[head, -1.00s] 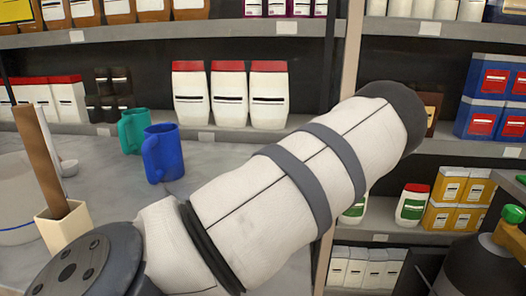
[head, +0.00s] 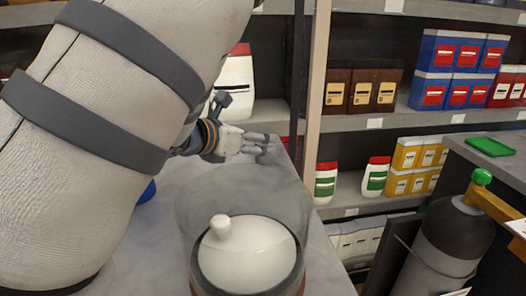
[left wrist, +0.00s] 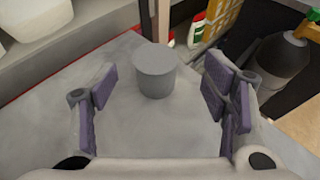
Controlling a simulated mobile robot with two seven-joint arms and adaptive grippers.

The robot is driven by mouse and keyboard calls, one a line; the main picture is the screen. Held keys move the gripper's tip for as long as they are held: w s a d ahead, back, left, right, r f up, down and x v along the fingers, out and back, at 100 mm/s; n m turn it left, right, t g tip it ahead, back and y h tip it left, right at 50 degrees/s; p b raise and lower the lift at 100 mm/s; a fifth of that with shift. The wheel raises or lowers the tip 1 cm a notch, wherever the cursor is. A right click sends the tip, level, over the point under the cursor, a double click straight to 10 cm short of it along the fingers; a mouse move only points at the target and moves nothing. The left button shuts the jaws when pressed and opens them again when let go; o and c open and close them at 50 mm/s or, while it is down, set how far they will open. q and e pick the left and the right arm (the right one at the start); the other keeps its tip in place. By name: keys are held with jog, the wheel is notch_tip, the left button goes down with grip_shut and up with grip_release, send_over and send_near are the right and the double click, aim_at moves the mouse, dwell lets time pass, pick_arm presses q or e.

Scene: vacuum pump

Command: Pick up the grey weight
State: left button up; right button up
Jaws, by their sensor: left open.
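The grey weight (left wrist: 155,72) is a plain short cylinder standing upright on the grey table top (left wrist: 150,130) in the left wrist view. My left gripper (left wrist: 161,98) is open, its purple-padded fingers on either side of the view, with the weight ahead between the fingertips and apart from both pads. My right gripper is not in view.
A glass vessel with a white knobbed piece (head: 247,255) stands on the table nearer the head than the gripper. Shelves of boxes and bottles (head: 376,182) stand behind. A gas cylinder (head: 452,235) is at right, past the table edge.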

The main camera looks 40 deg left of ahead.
aim_at(269, 160)
pick_arm(q)
jog(key=x, duration=0.3)
jog(key=b+x, duration=0.1)
jog(key=x, duration=0.2)
jog(key=shift+w+a+f, duration=0.15)
jog(key=shift+a+f, duration=0.1)
jog(key=shift+f, duration=0.3)
jog(key=shift+w, duration=0.2)
jog(key=shift+r, duration=0.15)
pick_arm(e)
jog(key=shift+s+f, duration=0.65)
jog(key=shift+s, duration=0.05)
